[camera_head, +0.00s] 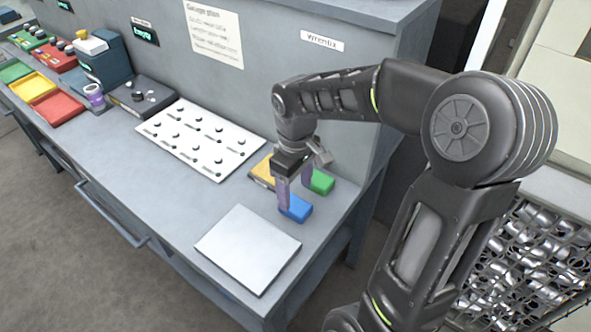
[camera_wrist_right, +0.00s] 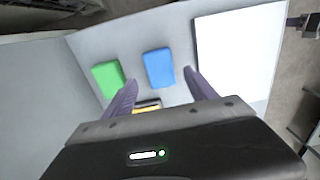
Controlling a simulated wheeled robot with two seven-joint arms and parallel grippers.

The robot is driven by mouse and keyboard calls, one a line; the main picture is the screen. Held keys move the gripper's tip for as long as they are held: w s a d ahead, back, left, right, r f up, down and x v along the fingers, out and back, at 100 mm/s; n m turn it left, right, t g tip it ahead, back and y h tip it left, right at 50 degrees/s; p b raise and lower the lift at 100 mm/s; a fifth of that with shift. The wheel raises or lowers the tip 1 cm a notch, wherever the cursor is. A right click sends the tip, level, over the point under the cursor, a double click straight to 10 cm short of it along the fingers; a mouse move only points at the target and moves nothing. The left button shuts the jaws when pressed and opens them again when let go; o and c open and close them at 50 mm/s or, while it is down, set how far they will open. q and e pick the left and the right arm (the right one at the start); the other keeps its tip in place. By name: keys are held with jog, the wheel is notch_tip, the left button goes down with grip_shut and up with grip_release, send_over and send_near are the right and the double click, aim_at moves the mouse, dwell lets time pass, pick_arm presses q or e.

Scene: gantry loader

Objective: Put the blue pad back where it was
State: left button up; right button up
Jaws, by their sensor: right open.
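The blue pad (camera_head: 298,209) lies on the grey bench top, close to the white plate (camera_head: 247,249). My right gripper (camera_head: 293,190) is open, with its purple fingers pointing down at the blue pad. In the right wrist view the blue pad (camera_wrist_right: 158,68) shows in line with the gap between the spread fingertips (camera_wrist_right: 158,84). Nothing is held. I cannot tell whether a finger touches the pad. The green pad (camera_head: 322,182) lies just behind it. The yellow pad (camera_head: 262,171) is partly hidden by my gripper. My left gripper is not in view.
A white panel (camera_head: 200,139) with rows of small knobs lies on the bench. Farther left are a dark control box (camera_head: 140,96), red (camera_head: 60,106) and yellow (camera_head: 32,88) trays, and other devices. An upright back wall (camera_head: 250,80) borders the bench.

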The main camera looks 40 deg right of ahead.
aim_at(295, 205)
notch_tip(295, 205, up, 7)
jog(key=shift+f, duration=0.15)
